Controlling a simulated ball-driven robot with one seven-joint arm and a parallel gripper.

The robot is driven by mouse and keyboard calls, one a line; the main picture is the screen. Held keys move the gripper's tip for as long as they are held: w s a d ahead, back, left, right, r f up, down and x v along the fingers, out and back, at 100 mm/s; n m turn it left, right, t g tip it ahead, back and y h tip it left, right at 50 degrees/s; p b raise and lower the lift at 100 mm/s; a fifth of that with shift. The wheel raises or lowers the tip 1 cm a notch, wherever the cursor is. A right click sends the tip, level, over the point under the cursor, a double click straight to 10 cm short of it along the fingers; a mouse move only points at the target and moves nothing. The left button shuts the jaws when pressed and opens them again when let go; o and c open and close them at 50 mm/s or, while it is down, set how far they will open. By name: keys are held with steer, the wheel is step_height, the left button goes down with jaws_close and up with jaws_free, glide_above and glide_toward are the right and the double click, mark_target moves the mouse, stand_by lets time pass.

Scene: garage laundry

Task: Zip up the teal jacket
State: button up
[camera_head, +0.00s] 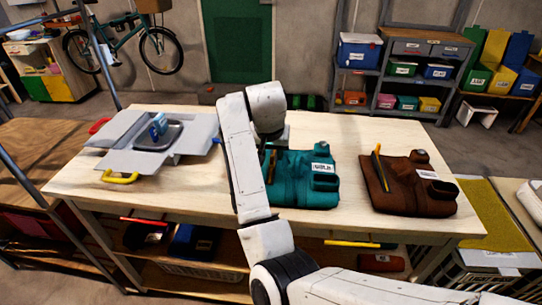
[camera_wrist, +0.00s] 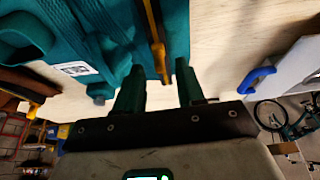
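The teal jacket (camera_head: 300,185) lies folded on the light wooden table, with a white label and a pocket-like loop on its right side. A narrow orange-brown strip (camera_head: 272,165) runs along its left part, partly hidden by my arm. In the wrist view, the jacket (camera_wrist: 115,25) fills the upper left and the strip (camera_wrist: 155,35) shows yellow-orange. My gripper (camera_wrist: 160,68) is open, its two dark green fingers apart. The strip's near end appears between them in this view; I cannot tell whether either finger touches it. The fingers are hidden in the head view.
A brown jacket (camera_head: 410,190) with a yellow strip lies to the right. A grey folding board (camera_head: 125,160) with coloured handles and a blue item sits at the left. Bare tabletop (camera_head: 190,190) lies between board and teal jacket. Shelves with bins (camera_head: 410,70) stand behind.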

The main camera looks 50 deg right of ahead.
mark_target(272, 161)
steer(key=shift+x, duration=1.15)
steer(key=shift+c, duration=0.4)
jaws_close()
steer(key=shift+f, duration=0.1)
